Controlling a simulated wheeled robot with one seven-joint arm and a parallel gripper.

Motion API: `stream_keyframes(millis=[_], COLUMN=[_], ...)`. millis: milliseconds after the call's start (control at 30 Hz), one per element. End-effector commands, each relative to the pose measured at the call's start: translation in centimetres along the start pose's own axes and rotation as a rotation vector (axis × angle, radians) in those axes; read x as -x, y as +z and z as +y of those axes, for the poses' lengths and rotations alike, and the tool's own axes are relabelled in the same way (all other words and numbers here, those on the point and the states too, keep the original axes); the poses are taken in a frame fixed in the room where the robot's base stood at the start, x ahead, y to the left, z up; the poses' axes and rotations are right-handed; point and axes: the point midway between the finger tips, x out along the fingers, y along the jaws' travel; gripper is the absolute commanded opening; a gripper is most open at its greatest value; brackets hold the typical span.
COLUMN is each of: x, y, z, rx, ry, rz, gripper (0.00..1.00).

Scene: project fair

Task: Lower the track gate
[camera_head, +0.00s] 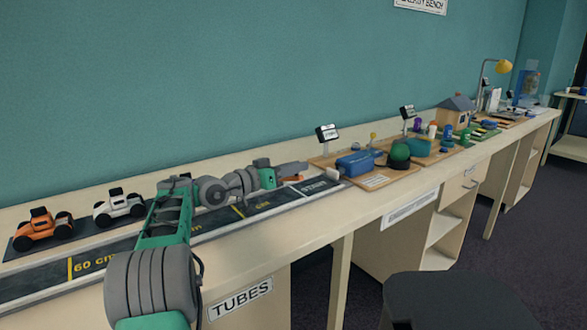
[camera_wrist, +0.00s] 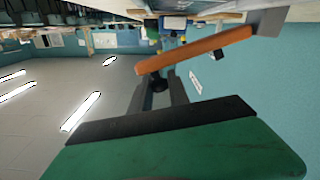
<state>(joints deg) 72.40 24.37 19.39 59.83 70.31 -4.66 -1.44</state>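The track (camera_head: 265,205) runs along the bench, with printed distance marks and START near its right end. An orange bar, seemingly the track gate (camera_wrist: 200,49), lies slantwise across the wrist view, with a grey block (camera_wrist: 268,21) at its right end. In the head view, a little orange (camera_head: 289,178) shows beside my gripper (camera_head: 290,170), near START; my arm hides part of the track. In the wrist view, my gripper's dark fingers (camera_wrist: 160,85) stand apart, with their tips close to the bar. I cannot tell whether they touch it.
An orange toy car (camera_head: 42,228) and a white toy car (camera_head: 120,207) stand behind the track at left. A dark stool (camera_head: 455,300) stands in front.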

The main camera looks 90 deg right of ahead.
Motion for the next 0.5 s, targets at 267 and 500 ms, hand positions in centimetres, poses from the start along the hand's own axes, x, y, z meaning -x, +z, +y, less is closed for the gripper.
stream_keyframes(millis=[267, 500], x=[0.05, 0.31], y=[0.01, -0.02], z=[-0.10, -0.10], rx=[0.002, 0.002], ry=[-0.001, -0.001], rz=[0.000, 0.000], gripper=[0.42, 0.42])
